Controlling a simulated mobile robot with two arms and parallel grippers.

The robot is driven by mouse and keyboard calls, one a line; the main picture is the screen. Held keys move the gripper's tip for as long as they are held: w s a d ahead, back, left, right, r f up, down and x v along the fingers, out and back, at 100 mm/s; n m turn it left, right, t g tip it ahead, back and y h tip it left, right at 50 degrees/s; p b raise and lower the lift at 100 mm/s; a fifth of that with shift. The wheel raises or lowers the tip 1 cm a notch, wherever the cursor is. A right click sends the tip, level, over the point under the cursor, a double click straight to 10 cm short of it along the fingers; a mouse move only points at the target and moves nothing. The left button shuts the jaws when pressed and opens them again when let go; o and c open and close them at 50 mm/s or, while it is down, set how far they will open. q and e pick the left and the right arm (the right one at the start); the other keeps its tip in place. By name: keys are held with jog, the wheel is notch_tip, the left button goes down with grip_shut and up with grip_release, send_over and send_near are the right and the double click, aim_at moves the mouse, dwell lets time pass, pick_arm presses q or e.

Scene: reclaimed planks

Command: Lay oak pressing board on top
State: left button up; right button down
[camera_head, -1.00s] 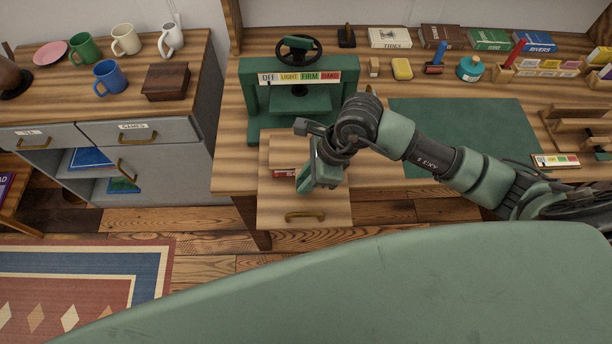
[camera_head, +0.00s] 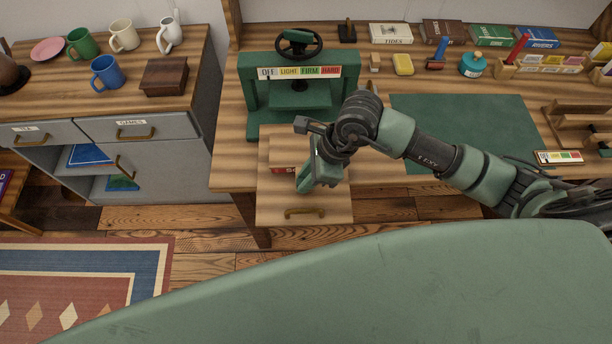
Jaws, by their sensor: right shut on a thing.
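A light wooden board (camera_head: 282,150), which looks like the oak pressing board, lies over a red book (camera_head: 283,170) at the pulled-out drawer below the green press. Only its left part and the book's red edge show; my right arm hides the rest. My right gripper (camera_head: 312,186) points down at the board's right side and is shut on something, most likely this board. Its fingertips and the contact are hard to see. Whether the board touches the book all along cannot be told. My left gripper is not in view.
The green press (camera_head: 252,95) with its black wheel (camera_head: 299,44) stands just behind. The pulled-out drawer (camera_head: 270,207) has a brass handle. A green mat (camera_head: 465,120) lies clear at the right. Books, a yellow block and a teal bottle (camera_head: 472,66) line the back.

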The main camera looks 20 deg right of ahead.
jog(key=shift+f, duration=0.1)
jog(key=c, duration=1.2)
grip_release()
jog(key=b+v, duration=0.1)
jog(key=v, duration=0.6)
jog(key=shift+d+r, duration=0.2)
jog(key=shift+r, duration=0.2)
jog(key=shift+s, duration=0.2)
